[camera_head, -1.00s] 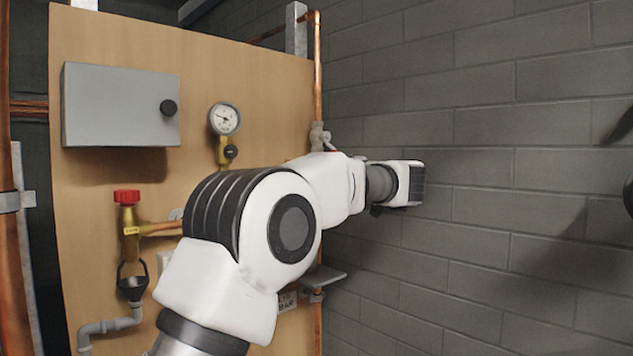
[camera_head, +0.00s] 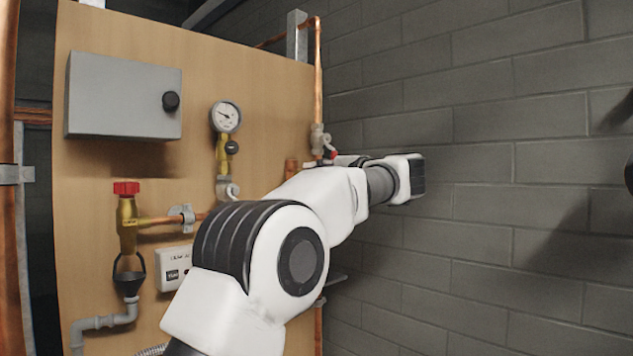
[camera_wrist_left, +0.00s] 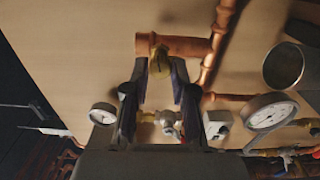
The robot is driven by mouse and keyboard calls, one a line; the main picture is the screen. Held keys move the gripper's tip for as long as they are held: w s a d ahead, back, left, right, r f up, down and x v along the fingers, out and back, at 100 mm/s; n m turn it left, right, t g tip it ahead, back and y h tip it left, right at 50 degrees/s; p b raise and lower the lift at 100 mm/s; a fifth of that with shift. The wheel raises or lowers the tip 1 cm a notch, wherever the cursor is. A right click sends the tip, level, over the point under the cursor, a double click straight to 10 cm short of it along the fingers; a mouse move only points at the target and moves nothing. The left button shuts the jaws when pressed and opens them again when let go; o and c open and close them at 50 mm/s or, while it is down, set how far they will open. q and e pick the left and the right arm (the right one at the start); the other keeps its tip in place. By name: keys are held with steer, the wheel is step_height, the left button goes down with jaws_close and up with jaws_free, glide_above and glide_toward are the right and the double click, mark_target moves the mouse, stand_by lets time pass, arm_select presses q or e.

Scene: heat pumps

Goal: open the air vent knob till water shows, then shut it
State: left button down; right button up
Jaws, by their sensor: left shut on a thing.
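My left arm (camera_head: 300,250) crosses the head view from the bottom, its wrist in front of the grey block wall. In the head view the arm hides the jaws and what they hold. In the left wrist view my left gripper (camera_wrist_left: 160,68) has its two dark fingers on either side of a small brass piece, apparently the air vent knob (camera_wrist_left: 158,62). It sits at the end of a copper fitting (camera_wrist_left: 185,45), and the gripper is shut on it. I cannot make out any water. My right gripper is not in view.
The wooden board (camera_head: 240,70) carries a grey box (camera_head: 120,95), a pressure gauge (camera_head: 226,117), a red-capped brass valve (camera_head: 127,205) over a black funnel (camera_head: 128,277), and a white box (camera_head: 174,268). A valve (camera_head: 321,143) on a copper pipe stands close behind the arm. The block wall (camera_head: 480,190) bounds the right.

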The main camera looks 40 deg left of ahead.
arm_select(q)
steer(key=shift+r+n, duration=0.25)
steer(key=shift+n, duration=0.35)
steer(key=c, duration=1.2)
jaws_free()
steer(key=shift+o, duration=1.3)
steer(key=shift+a, duration=0.1)
steer(key=shift+a+f, duration=0.15)
steer(key=shift+f, duration=0.05)
steer(key=d, duration=1.2)
steer(key=shift+s, duration=0.45)
